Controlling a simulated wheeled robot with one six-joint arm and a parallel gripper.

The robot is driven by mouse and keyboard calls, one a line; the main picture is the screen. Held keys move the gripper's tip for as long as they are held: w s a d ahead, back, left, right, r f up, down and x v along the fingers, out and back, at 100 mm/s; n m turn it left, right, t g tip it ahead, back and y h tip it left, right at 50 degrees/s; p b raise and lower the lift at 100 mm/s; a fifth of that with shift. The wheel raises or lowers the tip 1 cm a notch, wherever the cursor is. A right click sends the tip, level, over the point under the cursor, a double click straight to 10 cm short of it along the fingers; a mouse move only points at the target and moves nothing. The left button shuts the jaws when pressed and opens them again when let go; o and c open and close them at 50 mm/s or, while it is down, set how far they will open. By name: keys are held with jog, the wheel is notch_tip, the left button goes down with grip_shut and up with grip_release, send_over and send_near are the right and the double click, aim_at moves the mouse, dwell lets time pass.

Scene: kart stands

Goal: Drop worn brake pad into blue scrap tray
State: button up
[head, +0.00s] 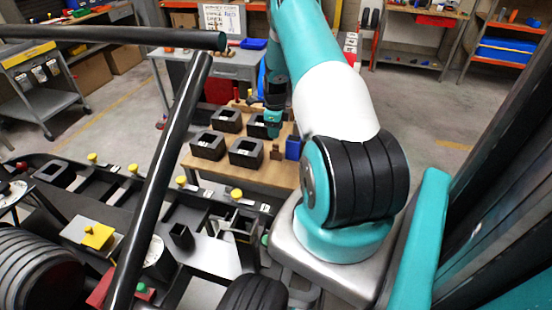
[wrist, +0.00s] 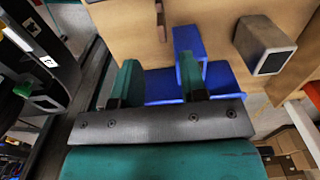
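My gripper (wrist: 160,85) is open in the wrist view, its two teal fingers apart with nothing visible held between them. The blue scrap tray (wrist: 222,78) lies at the table's edge just beyond and partly behind the fingers, which hide some of it. In the head view the blue tray (head: 293,149) is at the table's right edge, and my gripper (head: 272,122) is above the table, to its upper left. A thin rusty-brown piece (wrist: 160,20) shows on the wood at the top of the wrist view; I cannot tell whether it is the worn brake pad.
The wooden table (head: 225,172) holds several black open boxes (head: 246,152). A grey block (wrist: 264,46) stands right of the tray in the wrist view. A dark kart frame with a black bar (head: 165,180) fills the lower left. Grey floor (head: 120,115) is clear behind.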

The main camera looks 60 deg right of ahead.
aim_at(277, 145)
jog(key=f+b, duration=0.2)
jog(key=f, duration=0.3)
jog(key=f+b, duration=0.2)
jog(key=f, duration=0.2)
jog(key=shift+s+d+f, duration=0.2)
jog(key=shift+f, duration=0.2)
jog(key=shift+r, duration=0.1)
jog(key=shift+c, duration=0.2)
grip_shut()
